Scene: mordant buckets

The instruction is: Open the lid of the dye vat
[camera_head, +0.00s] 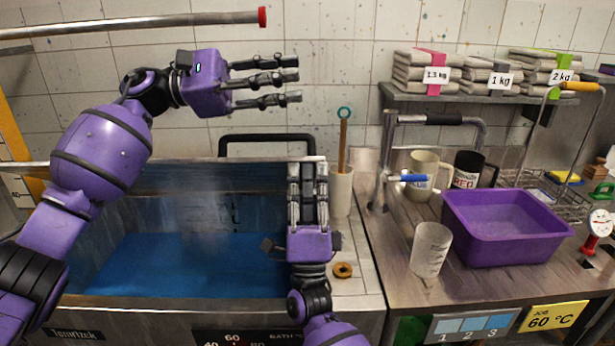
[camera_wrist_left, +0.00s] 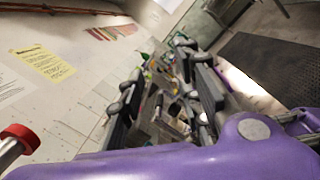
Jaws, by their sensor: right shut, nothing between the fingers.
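The dye vat (camera_head: 75,312) is the large steel tank at the left of the head view. Its top is uncovered, and blue dye (camera_head: 180,265) shows inside. A steel panel (camera_head: 190,195) stands upright at the back, with a black bar handle (camera_head: 265,138) above its top edge. It looks like the raised lid, though my arm hides part of it. My left gripper (camera_head: 297,78) is open and empty, high above the vat's back edge, touching nothing. My right gripper (camera_head: 308,168) is shut and empty, fingers up, in front of the panel's right end.
A red-capped metal rail (camera_head: 130,25) crosses the upper left. A holder with a wooden stick (camera_head: 343,140) stands right of the vat. The counter holds a clear beaker (camera_head: 431,250), mugs (camera_head: 424,175) and a purple tub (camera_head: 510,230). Folded cloth stacks (camera_head: 428,75) lie on a shelf.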

